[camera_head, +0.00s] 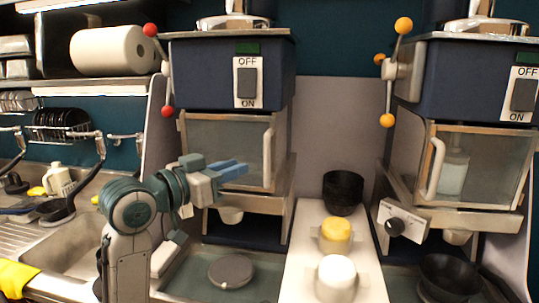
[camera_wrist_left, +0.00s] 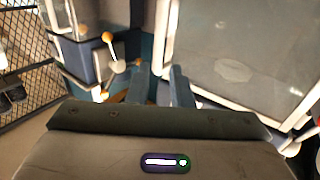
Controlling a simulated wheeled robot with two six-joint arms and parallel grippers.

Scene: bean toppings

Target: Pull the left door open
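The left door (camera_head: 225,145) is a glass panel in a light frame, set in the left blue machine below its OFF/ON switch, and it looks shut. Its white vertical handle (camera_head: 268,157) is on the door's right side. My left gripper (camera_head: 240,170), with blue fingers, is in front of the glass, left of the handle in the head view. In the left wrist view the two fingers (camera_wrist_left: 161,88) are apart, and the pale handle (camera_wrist_left: 168,40) shows beyond and between their tips; contact cannot be told. My right gripper is not in view.
A second machine with a similar door (camera_head: 478,165) stands at right. A round grey lid (camera_head: 231,271) lies below the left machine. A sink (camera_head: 70,245) is at left.

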